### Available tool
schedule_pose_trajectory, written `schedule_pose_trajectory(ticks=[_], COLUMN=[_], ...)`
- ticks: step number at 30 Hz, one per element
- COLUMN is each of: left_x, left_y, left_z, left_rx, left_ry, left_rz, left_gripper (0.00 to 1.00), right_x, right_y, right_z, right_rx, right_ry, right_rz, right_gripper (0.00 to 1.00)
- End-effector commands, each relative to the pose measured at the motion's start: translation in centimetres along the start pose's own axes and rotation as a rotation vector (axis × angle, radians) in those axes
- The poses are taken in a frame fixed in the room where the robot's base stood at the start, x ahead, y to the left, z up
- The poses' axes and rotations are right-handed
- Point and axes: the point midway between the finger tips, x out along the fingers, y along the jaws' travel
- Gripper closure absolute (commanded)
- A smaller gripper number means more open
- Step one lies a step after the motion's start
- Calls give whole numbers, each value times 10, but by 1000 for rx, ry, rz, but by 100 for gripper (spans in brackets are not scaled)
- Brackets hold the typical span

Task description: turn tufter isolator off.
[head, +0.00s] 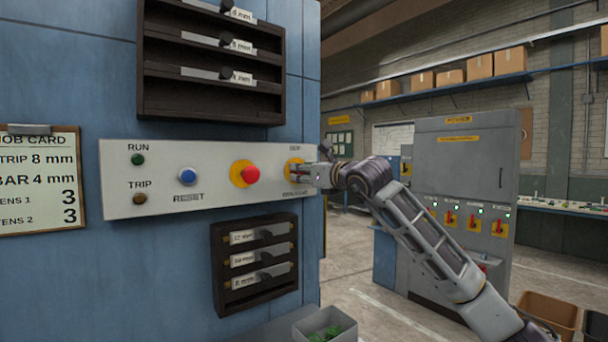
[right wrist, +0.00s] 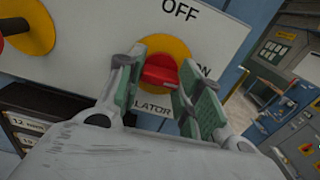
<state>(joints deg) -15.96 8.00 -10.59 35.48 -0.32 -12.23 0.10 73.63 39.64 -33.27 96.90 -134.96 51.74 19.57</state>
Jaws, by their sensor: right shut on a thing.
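The isolator switch is a red knob (right wrist: 158,72) on a yellow round plate (right wrist: 180,48), at the right end of a pale control panel (head: 215,200). In the right wrist view, OFF is printed above it and ON to its right, with part of the lower label hidden. The red knob appears to lie crosswise, toward the ON side. My right gripper (right wrist: 158,88) is shut on the knob, one green-padded finger on each side. In the head view the right gripper (head: 318,174) covers most of the switch. My left gripper is not in view.
The same panel holds a red mushroom button (head: 250,174), a blue reset button (head: 187,176) and RUN and TRIP lamps. Dark racks (head: 215,272) stick out above and below it. A grey power cabinet (head: 462,170) with several red switches stands behind my right arm.

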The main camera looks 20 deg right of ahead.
Motion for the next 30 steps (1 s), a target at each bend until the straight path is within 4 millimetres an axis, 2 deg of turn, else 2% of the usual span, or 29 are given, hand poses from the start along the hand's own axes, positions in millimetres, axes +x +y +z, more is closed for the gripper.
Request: schedule_pose_trajectory(ticks=[8,18,24,30], left_x=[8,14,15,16], left_y=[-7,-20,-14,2], left_z=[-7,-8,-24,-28], left_rx=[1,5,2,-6], left_ry=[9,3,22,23], left_rz=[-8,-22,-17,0], left_gripper=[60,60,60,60], right_x=[0,0,0,0], right_y=[0,0,0,0], right_z=[-1,-1,-1,-1], right_rx=[-142,-411,-577,-745], right_ry=[0,0,1,0], right_rz=[0,-1,0,0], right_gripper=[88,88,88,88])
